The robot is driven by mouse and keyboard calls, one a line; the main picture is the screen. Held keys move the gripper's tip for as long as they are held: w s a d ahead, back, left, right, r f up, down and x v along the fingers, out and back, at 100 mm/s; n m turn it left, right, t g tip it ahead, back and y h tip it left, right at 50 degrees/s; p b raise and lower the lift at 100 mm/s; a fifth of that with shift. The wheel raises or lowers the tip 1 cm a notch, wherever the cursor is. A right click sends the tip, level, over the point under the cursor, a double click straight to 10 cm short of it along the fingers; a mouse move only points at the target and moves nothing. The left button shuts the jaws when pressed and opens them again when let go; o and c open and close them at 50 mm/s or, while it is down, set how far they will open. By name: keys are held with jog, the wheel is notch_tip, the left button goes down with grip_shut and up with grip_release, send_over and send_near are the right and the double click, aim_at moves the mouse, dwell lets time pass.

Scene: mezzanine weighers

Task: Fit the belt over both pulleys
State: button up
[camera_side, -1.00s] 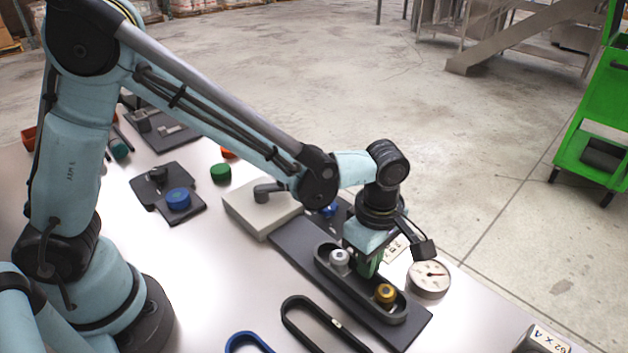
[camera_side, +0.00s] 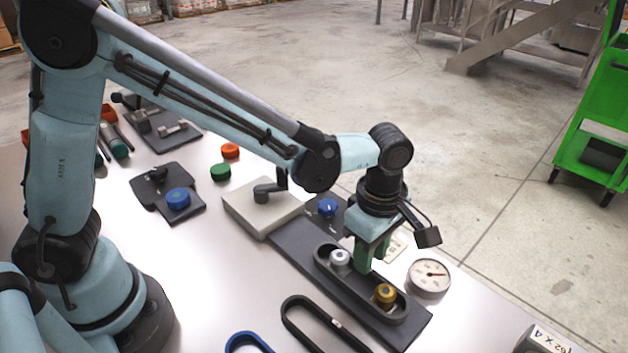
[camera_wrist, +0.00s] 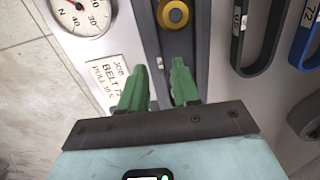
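A black belt (camera_side: 345,293) forms a long loop around both the silver pulley (camera_side: 340,258) and the gold pulley (camera_side: 385,293) on the dark base plate (camera_side: 300,250). I cannot tell how deep it sits on them. My gripper (camera_side: 372,262) is over the loop's far side, between the pulleys. In the wrist view the green fingers of my gripper (camera_wrist: 159,66) are apart, with the belt strand (camera_wrist: 150,30) running between them, not visibly pinched. The gold pulley (camera_wrist: 172,14) shows at the top there.
A round dial gauge (camera_side: 428,278) and a printed card (camera_wrist: 110,85) lie beyond the plate. A loose black belt (camera_side: 287,312) and a blue belt (camera_side: 232,342) lie in front. A grey box with a crank (camera_side: 262,210) and a blue knob (camera_side: 327,207) stand behind.

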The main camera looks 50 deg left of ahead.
notch_tip(320, 180, up, 9)
jog(key=s+a+m+t, duration=0.3)
jog(key=a+m, duration=0.6)
jog(key=a, duration=0.1)
jog(key=s+a+m+t, duration=0.3)
jog(key=a+m+t, duration=0.1)
jog(key=a+m, duration=0.5)
jog(key=shift+s+a, duration=0.25)
jog(key=shift+a, duration=0.1)
